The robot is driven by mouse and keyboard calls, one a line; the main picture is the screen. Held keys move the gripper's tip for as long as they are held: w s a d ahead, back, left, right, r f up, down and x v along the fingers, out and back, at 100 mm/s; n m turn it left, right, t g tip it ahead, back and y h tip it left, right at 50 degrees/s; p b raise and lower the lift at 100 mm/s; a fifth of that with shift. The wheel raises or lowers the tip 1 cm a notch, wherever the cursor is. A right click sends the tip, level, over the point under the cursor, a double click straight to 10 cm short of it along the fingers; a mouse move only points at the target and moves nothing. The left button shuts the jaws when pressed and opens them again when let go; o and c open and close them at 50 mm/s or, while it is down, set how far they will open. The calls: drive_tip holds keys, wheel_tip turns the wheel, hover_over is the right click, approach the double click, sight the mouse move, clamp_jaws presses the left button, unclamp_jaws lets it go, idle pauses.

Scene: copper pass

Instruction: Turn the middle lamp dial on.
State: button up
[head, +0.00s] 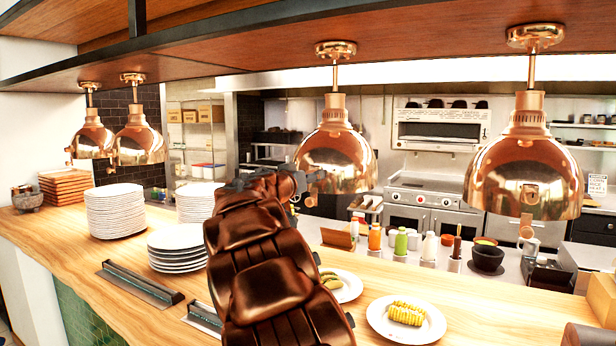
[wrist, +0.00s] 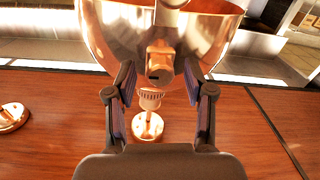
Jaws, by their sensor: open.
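The middle lamp (head: 335,155) is a copper dome hanging from the wooden shelf above. My gripper (head: 308,182) is in front of its left side and hides its dial in the head view. In the wrist view, which shows the lamp inverted, the lamp dial (wrist: 159,76) is a small copper knob with a dark mark. It lies between the two fingers of my gripper (wrist: 159,84), which are open with a gap on each side of it. I cannot tell how deep the fingertips reach around it.
A right lamp (head: 523,165) and two left lamps (head: 138,145) hang in the same row. Below on the wooden counter (head: 50,230) stand plate stacks (head: 115,210) and a plate with corn (head: 406,315). The wooden shelf (wrist: 60,130) is close to my gripper.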

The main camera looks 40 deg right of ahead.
clamp_jaws()
drive_tip(key=shift+n, duration=0.3)
drive_tip(key=shift+r+n+p, duration=0.1)
drive_tip(key=shift+n+p, duration=0.9)
drive_tip(key=shift+n, duration=7.6)
unclamp_jaws()
